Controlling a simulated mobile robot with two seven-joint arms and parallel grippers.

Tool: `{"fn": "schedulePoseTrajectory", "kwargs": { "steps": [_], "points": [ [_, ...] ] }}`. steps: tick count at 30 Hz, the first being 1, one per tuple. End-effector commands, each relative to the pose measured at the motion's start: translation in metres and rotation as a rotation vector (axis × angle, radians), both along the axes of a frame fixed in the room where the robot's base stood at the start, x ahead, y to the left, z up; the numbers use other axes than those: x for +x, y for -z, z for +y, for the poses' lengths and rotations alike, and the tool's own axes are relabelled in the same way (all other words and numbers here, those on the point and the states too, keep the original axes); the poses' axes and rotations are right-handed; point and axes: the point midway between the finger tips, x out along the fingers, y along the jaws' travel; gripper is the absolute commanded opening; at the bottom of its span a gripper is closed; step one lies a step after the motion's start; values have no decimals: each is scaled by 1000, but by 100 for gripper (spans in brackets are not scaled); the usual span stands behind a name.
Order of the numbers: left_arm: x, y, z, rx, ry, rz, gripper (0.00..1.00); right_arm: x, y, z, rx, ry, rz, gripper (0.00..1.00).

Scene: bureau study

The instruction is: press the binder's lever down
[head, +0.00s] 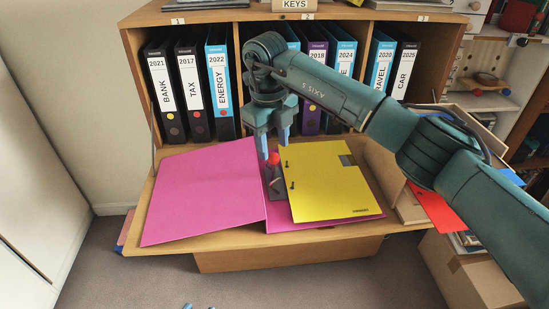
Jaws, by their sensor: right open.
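A pink binder (205,195) lies open on the fold-down desk board. A yellow punched sheet or folder (322,185) lies over its right half. The dark lever mechanism (278,188) sits between the two halves, with a red-tipped lever (274,158) that looks raised. My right gripper (274,147) points down just above the red tip, its two blue fingers apart and empty. I cannot tell whether a finger touches the lever. Only two blue fingertips of my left gripper (199,307) show at the bottom edge, apart from each other and away from the binder.
Upright labelled binders (218,80) fill the bureau's compartments behind the board. The desk board (140,247) has a narrow bare strip along its front edge. A red sheet (432,207) and a cardboard box (465,275) are at the right. My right arm crosses above the board.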

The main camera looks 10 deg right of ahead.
Motion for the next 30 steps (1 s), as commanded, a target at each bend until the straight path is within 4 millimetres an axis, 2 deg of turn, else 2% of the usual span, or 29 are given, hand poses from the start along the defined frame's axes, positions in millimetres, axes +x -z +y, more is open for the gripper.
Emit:
{"fn": "schedulePoseTrajectory", "kwargs": {
  "steps": [3, 9, 20, 30],
  "points": [
    [0, -1, 0, 2, 0, 0, 36, 1, 23, -1, 1, 0, 3, 44],
    [0, -1, 0, 5, 0, 0, 36, 2, 45, -3, 2, -1, 0, 44],
    [0, -1, 1, 5, 1, -1, 36, 3, 51, -3, 2, -1, -1, 44],
    [0, -1, 0, 5, 0, 1, 36, 3, 51, -3, 2, -1, -1, 18]
  ]
}}
